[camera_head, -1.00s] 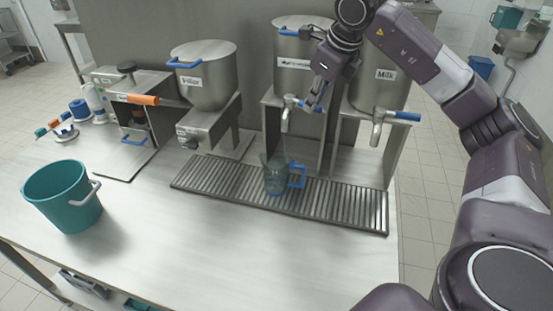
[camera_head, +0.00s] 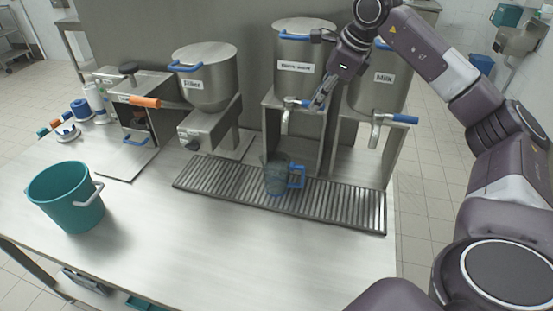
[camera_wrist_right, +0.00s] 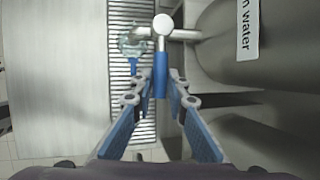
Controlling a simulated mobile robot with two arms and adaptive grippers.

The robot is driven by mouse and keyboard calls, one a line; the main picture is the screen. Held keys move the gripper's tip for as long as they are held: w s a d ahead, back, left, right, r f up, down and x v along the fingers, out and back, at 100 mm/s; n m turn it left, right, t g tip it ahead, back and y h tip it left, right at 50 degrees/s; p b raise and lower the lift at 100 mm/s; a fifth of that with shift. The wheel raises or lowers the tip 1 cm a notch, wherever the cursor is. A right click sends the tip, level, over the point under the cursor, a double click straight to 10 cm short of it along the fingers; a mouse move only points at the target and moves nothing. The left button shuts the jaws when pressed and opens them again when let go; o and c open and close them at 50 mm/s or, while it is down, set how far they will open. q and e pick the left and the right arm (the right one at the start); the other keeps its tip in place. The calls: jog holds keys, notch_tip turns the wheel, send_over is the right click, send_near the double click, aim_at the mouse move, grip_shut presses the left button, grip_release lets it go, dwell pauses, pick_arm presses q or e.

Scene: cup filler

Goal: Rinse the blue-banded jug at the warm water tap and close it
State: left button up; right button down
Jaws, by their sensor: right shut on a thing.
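The jug (camera_head: 277,178), clear with a blue handle, stands upright on the drip grate below the warm water tap (camera_head: 285,124). It also shows in the wrist view (camera_wrist_right: 131,42), beside the tap (camera_wrist_right: 163,26). My right gripper (camera_head: 314,103) is at the tap, above the jug. In the wrist view its fingers (camera_wrist_right: 159,84) are shut on the blue tap handle (camera_wrist_right: 160,70), one on each side. I cannot tell whether water is running, nor make out the jug's band. My left gripper is not in view.
The milk tank (camera_head: 377,88) and its blue-handled tap (camera_head: 376,133) stand to the right. A filler hopper (camera_head: 205,80) is to the left. A teal bucket (camera_head: 66,200) stands at the counter's left. The front of the counter (camera_head: 220,245) is clear.

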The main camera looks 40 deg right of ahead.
jog(key=shift+w+d+r+n+p, duration=0.2)
jog(key=shift+d+n+p, duration=0.1)
jog(key=shift+n+p, duration=0.2)
jog(key=shift+f+y, duration=0.1)
jog(key=shift+y, duration=0.2)
jog(key=shift+w+d+r+n+p, duration=0.1)
jog(key=shift+d+r+n+p, duration=0.1)
jog(key=shift+n+p, duration=0.15)
jog(key=c, duration=2)
grip_release()
jog(key=shift+c, duration=0.2)
jog(key=shift+o, duration=1.2)
jog(key=shift+w+d+f, duration=0.1)
jog(key=shift+f, duration=0.2)
